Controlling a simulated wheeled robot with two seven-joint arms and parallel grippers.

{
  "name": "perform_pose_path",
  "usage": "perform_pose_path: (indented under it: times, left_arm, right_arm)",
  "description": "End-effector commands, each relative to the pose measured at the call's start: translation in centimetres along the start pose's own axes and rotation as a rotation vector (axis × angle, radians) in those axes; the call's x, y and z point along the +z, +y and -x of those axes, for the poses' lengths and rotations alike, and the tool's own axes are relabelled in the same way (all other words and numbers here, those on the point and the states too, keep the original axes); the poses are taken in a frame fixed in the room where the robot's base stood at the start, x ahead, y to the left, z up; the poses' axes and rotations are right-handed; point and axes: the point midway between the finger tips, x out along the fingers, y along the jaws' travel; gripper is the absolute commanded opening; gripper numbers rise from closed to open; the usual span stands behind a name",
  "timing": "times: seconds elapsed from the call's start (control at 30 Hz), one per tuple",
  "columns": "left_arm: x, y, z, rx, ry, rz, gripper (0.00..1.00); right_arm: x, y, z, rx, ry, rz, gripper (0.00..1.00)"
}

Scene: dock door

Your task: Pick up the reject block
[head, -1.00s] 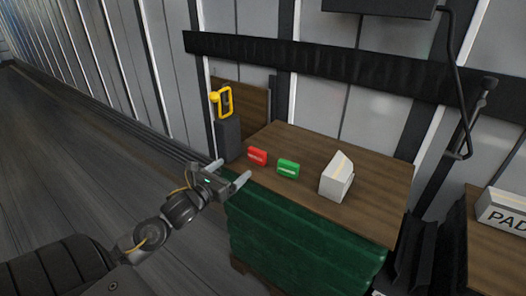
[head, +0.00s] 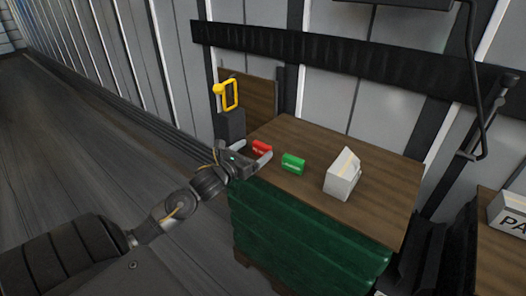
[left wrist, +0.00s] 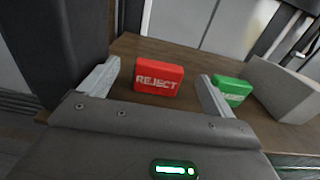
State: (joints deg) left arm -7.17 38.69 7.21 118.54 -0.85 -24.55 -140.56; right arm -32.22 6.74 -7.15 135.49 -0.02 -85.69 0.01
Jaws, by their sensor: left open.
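The red reject block (head: 262,147) lies on the wooden table top near its left end. In the left wrist view the block (left wrist: 158,80), lettered REJECT, shows just beyond and between the two fingertips. My left gripper (head: 255,159) is open and empty at the table's near left edge, with its fingers pointing at the block. In the left wrist view the fingers of the gripper (left wrist: 158,85) are spread apart, and I cannot tell whether either touches the block. My right gripper is not in view.
A green block (head: 293,163) sits right of the red one, close to my right-hand fingertip. A white box-like object (head: 342,176) stands further right on the wooden table (head: 385,185). A dark post with a yellow handle (head: 230,95) stands behind left.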

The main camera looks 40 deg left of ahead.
Motion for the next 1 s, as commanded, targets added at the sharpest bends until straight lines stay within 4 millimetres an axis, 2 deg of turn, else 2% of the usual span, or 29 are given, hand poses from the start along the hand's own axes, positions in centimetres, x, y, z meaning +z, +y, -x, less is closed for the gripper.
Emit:
perform_pose_path:
  times: [0.3,0.63,1.0]
  left_arm:
    - [-0.3,-0.1,-4.4,-0.001,-0.002,0.001,0.89]
    - [-0.4,-0.1,-5.0,-0.001,0.000,0.000,0.88]
    - [-0.3,-0.1,-4.9,-0.002,-0.001,0.001,0.41]
  right_arm:
    - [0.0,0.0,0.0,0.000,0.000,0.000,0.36]
    - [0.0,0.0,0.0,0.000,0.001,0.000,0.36]
    - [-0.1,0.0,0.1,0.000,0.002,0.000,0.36]
